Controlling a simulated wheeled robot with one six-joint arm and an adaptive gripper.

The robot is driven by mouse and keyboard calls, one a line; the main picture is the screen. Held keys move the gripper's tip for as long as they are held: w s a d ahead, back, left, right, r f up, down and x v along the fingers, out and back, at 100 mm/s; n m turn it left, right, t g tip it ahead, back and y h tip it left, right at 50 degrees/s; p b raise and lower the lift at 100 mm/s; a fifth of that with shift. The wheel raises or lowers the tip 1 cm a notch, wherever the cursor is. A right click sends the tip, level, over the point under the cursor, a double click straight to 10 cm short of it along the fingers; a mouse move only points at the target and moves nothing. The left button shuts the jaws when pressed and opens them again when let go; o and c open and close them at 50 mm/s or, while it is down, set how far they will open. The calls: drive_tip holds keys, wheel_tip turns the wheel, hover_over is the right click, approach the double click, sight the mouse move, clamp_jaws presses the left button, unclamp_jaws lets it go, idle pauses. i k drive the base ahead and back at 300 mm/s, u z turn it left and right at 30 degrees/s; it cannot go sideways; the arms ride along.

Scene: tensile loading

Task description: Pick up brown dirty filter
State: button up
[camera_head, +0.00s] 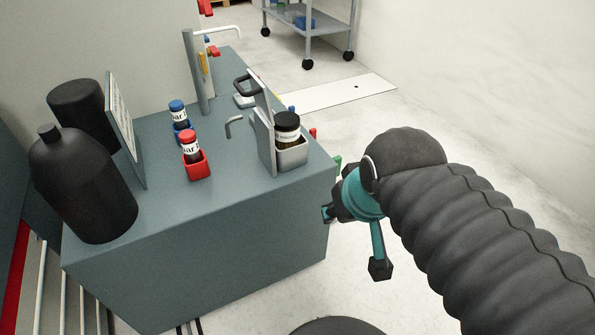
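I cannot make out a brown dirty filter in the camera_head view. My gripper (338,207) is at the end of my black-sleeved arm, just off the right side of the grey-blue cabinet (200,245). It has teal and black parts and is seen from behind and the side. Its fingers are small and partly hidden, so I cannot tell whether they are open or shut. Nothing is visibly held in it.
On the cabinet stand a large black bottle (85,190), a red-capped bottle (190,147), a blue-capped bottle (178,113) and a black-capped bottle in a grey holder (292,157). A grey post (196,75) rises behind. A wheeled cart (325,20) stands at the back.

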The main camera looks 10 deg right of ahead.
sight(288, 128)
drive_tip(key=k, duration=0.75)
drive_tip(key=u, duration=0.9)
drive_tip(key=i, duration=0.5)
drive_tip(key=u, duration=0.05)
